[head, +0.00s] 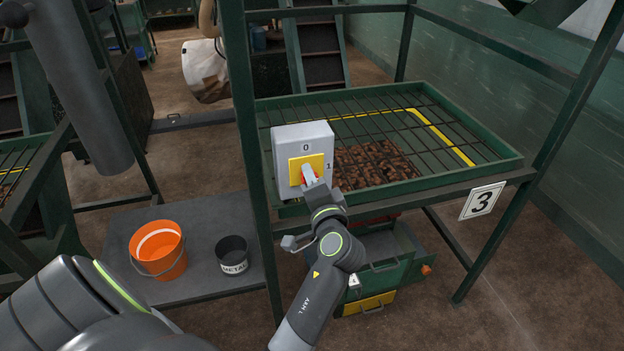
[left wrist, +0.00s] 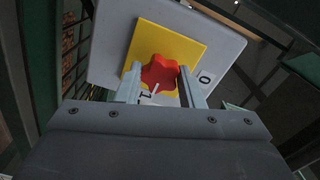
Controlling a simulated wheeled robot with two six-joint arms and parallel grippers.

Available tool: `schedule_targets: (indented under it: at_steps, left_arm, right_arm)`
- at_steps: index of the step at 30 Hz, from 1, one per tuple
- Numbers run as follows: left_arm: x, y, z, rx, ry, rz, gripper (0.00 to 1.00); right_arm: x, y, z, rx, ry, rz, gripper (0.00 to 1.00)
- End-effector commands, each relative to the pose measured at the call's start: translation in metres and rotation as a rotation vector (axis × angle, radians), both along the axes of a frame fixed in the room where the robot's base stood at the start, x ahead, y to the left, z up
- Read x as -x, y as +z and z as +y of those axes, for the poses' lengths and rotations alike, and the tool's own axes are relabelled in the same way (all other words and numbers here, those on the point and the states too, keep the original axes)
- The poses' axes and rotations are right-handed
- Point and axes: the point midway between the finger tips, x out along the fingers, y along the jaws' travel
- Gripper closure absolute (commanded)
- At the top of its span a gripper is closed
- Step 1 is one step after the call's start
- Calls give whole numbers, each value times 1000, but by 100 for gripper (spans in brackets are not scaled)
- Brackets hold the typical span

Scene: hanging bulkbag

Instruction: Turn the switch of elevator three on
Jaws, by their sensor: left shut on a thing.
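The switch box (head: 286,150) is a grey box with a yellow plate (head: 300,164), fixed to the green post of the frame marked 3. A "0" is at the top of its face and a "1" at its right. My left gripper (head: 309,178) is at the plate and covers most of the red knob. In the left wrist view the red knob (left wrist: 160,72) sits between my two fingers, which are shut on it. Its white line points down, roughly towards the "1" (left wrist: 147,98). The "0" is to the right there. My right gripper is not in view.
A green grated hopper (head: 480,168) with brown material stands behind the box, with a "3" sign (head: 482,201) on its frame. An orange bucket (head: 158,250) and a dark metal pot (head: 233,255) stand on a grey platform at left. Green posts flank the arm.

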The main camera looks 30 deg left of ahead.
Motion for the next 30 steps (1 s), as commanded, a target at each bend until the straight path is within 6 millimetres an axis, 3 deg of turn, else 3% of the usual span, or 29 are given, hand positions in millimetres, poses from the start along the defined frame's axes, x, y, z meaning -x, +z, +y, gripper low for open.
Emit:
schedule_targets:
  at_steps: [9,10,15,30]
  left_arm:
    - [0,2,0,-7,0,0,88]
    - [0,2,0,-7,0,0,63]
    - [0,1,0,-5,0,0,44]
    - [-2,0,1,-3,-4,0,44]
  right_arm:
    - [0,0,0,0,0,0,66]
    - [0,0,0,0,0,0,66]
    - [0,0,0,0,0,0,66]
    - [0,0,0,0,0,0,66]
